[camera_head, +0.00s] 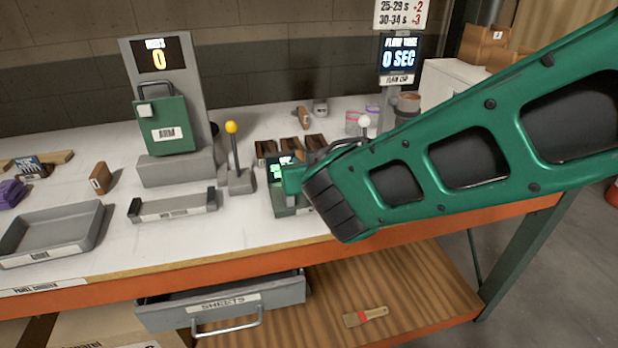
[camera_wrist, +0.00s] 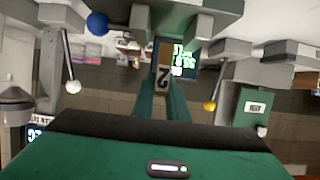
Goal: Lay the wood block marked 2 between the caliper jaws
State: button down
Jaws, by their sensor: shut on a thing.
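In the head view my green arm hides most of the gripper and I cannot make out the held block there. A green device with a lit green display (camera_head: 279,174) stands right beside the gripper; the display (camera_wrist: 183,60) also shows just behind the block in the wrist view. A low grey holder with dark upright ends (camera_head: 172,206) lies to its left. I cannot tell which piece bears the caliper jaws.
A lever with a yellow knob (camera_head: 232,128) and several dark blocks (camera_head: 290,146) stand close to the gripper. Another wood block (camera_head: 98,178) and a grey tray (camera_head: 52,232) are at the left. A drawer (camera_head: 222,303) hangs open below.

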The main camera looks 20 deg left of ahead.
jog(key=shift+f, duration=1.9)
jog(key=shift+f, duration=0.15)
jog(key=c, duration=1.7)
grip_release()
jog(key=shift+c, duration=0.2)
jog(key=shift+r, duration=0.2)
jog(key=v, duration=1.2)
